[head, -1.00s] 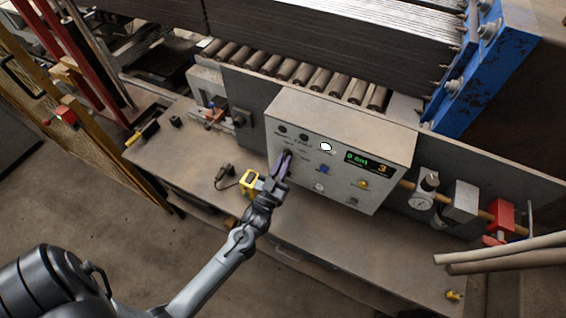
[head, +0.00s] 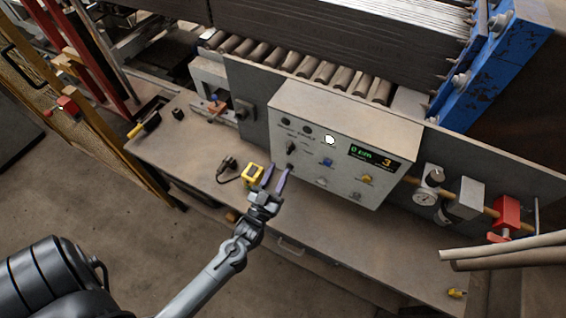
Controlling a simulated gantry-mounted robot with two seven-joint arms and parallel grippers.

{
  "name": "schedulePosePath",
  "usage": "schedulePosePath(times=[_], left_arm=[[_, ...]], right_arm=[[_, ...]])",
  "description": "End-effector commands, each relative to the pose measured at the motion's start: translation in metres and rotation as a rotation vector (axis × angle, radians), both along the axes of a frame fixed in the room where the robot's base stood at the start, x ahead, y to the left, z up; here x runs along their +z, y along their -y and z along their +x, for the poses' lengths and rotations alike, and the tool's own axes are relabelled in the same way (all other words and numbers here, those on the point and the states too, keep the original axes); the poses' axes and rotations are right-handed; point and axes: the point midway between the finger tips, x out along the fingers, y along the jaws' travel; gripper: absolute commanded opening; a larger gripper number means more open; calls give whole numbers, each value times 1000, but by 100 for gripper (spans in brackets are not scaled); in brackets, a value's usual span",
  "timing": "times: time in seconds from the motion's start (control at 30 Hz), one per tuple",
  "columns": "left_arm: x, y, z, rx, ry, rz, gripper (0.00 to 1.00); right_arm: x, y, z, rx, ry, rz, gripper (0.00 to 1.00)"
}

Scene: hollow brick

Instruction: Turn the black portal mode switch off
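The light grey control box (head: 395,140) stands on the bench, its front panel facing me. A black switch (head: 291,147) sits on the panel's left side; its labels and exact setting are too small to read. Another small dark control (head: 291,166) shows just below it, close to the right fingertip. My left gripper (head: 278,171) is open and empty, its two purple fingers spread in front of the panel's lower left. I cannot tell whether a fingertip touches the panel. My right gripper is not in view.
The panel also carries a green-lit display (head: 374,156), a white round button (head: 329,140), a blue knob (head: 327,162) and a yellow one (head: 366,178). A yellow device (head: 252,175) lies on the bench left of my gripper.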

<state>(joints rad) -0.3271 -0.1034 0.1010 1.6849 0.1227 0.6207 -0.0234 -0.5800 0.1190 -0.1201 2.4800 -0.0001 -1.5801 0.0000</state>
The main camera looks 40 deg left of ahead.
Motion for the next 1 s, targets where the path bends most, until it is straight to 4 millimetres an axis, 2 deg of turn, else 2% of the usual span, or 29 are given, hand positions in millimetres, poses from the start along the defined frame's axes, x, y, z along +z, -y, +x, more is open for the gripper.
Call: schedulePosePath(times=[0.1, 0.3, 0.87, 1.0], left_arm=[[-10, 5, -18, 1, -2, -1, 38], [-17, 10, -37, 0, -1, 0, 38], [-18, 11, -43, 1, 0, 0, 38], [-25, 11, -50, -12, -20, 15, 38]], right_arm=[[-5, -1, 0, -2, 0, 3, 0], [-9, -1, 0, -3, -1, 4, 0], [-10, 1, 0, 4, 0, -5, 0], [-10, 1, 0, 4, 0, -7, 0]])
